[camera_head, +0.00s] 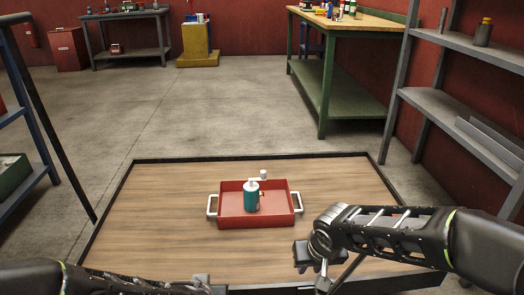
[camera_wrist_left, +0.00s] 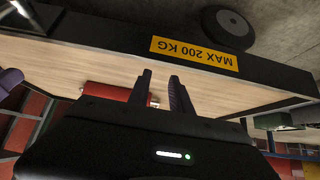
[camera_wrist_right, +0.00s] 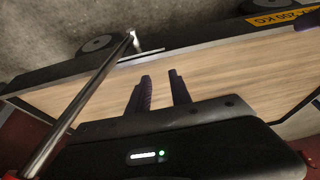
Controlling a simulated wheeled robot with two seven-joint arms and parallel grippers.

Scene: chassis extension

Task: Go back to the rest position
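My right gripper (camera_head: 322,268) hangs over the front right part of the wooden cart top, right of the red tray. In the right wrist view its two fingers (camera_wrist_right: 160,88) stand apart with nothing between them. My left arm lies along the bottom edge of the head view; its gripper is mostly cut off there. In the left wrist view the left gripper's fingers (camera_wrist_left: 160,85) are apart and empty. The red tray (camera_head: 235,221) with white handles sits mid-cart, holding a teal bottle (camera_head: 251,197) with a white top. Both grippers are clear of the tray.
The wooden cart top (camera_head: 160,215) has a black rim and much bare surface. Its edge bears a yellow "MAX 200 KG" label (camera_wrist_left: 194,53). A metal bar (camera_wrist_right: 82,105) crosses the right wrist view. Grey shelves (camera_head: 470,85) stand right; a green workbench (camera_head: 345,90) stands behind.

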